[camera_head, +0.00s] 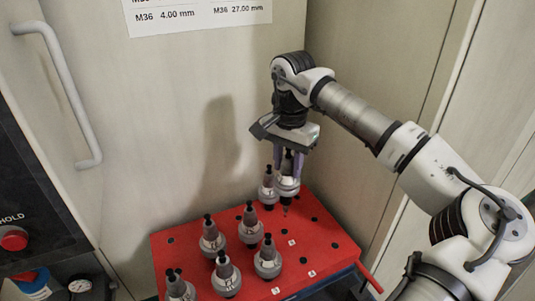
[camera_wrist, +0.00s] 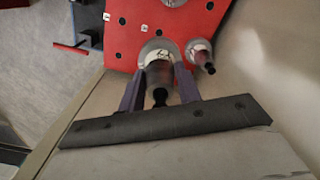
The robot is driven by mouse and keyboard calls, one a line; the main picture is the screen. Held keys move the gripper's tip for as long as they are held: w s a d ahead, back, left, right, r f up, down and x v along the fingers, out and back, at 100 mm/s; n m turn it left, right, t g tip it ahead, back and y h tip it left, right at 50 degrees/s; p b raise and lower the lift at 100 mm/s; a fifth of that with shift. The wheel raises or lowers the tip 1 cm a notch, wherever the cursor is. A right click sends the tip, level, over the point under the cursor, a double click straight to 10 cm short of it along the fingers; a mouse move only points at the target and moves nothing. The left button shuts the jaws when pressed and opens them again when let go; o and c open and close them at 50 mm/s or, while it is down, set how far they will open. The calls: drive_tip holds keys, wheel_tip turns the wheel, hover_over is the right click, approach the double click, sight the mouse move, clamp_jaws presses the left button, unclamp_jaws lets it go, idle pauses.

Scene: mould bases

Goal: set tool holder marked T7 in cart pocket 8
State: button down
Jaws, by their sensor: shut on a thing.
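My gripper (camera_head: 289,168) is shut on a grey tool holder (camera_head: 289,187) with a dark top stud. The holder is upright over the back right part of the red cart top (camera_head: 325,238), its narrow lower tip pointing down. I cannot tell whether the tip touches the cart. In the wrist view my gripper (camera_wrist: 160,88) has one finger on each side of the tool holder (camera_wrist: 158,52). A white label shows on it, but its marking is too small to read. The pocket numbers are also unreadable.
Another tool holder (camera_head: 267,188) stands close beside the held one, and in the wrist view (camera_wrist: 200,52). Several more, such as one nearer the front (camera_head: 268,260), stand on the cart's left and middle. Dark empty pockets show at right. A wall (camera_head: 180,110) rises behind.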

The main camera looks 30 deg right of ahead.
sight(287, 186)
drive_tip(key=shift+f+b, duration=1.85)
drive_tip(key=shift+f, duration=0.8)
drive_tip(key=shift+s+f, duration=0.1)
drive_tip(key=shift+f+b, duration=0.35)
drive_tip(key=shift+b, duration=0.1)
drive_tip(key=shift+f, duration=0.1)
drive_tip(key=shift+f+b, duration=0.3)
drive_tip(key=shift+b, duration=0.05)
drive_tip(key=shift+f+b, duration=0.65)
drive_tip(key=shift+f, duration=0.35)
